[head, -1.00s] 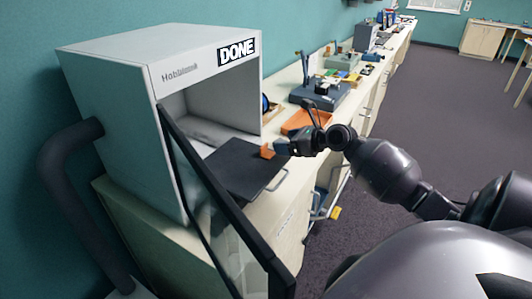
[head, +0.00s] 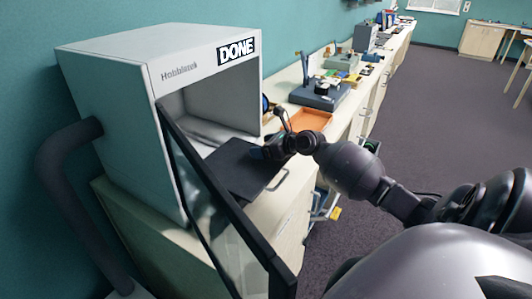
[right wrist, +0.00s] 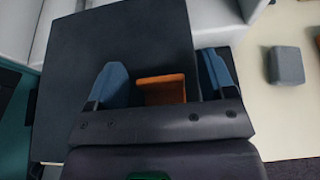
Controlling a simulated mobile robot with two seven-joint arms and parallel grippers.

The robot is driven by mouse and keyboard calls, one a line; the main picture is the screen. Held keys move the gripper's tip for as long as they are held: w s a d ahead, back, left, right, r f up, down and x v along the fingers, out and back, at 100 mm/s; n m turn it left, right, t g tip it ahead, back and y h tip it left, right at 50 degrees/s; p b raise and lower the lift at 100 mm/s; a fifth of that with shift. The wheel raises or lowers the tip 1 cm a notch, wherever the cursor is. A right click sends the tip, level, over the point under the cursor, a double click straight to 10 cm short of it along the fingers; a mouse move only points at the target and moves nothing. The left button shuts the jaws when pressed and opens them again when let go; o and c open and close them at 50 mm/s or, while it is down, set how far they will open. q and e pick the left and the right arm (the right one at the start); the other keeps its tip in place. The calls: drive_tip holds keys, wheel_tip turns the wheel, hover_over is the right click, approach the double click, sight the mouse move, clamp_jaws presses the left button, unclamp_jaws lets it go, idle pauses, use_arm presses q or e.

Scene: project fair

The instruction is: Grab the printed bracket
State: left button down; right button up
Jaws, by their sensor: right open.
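The printed bracket is an orange part (right wrist: 162,90) on the dark build plate (right wrist: 120,40) in the right wrist view. It sits between the two blue fingertips of my right gripper (right wrist: 170,85), with a gap on each side. The gripper is open. In the head view my right gripper (head: 262,152) is over the right edge of the dark plate (head: 235,168) and hides the bracket. The plate sticks out of the front of the white printer (head: 120,130). My left gripper is not in view.
The printer's glass door (head: 215,205) stands open in front of the plate. An orange tray (head: 310,120) lies beyond my gripper on the bench. A grey block (right wrist: 286,65) stands on the pale bench right of the plate. A blue-grey machine (head: 320,95) stands farther back.

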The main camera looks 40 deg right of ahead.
drive_tip(key=c, duration=1)
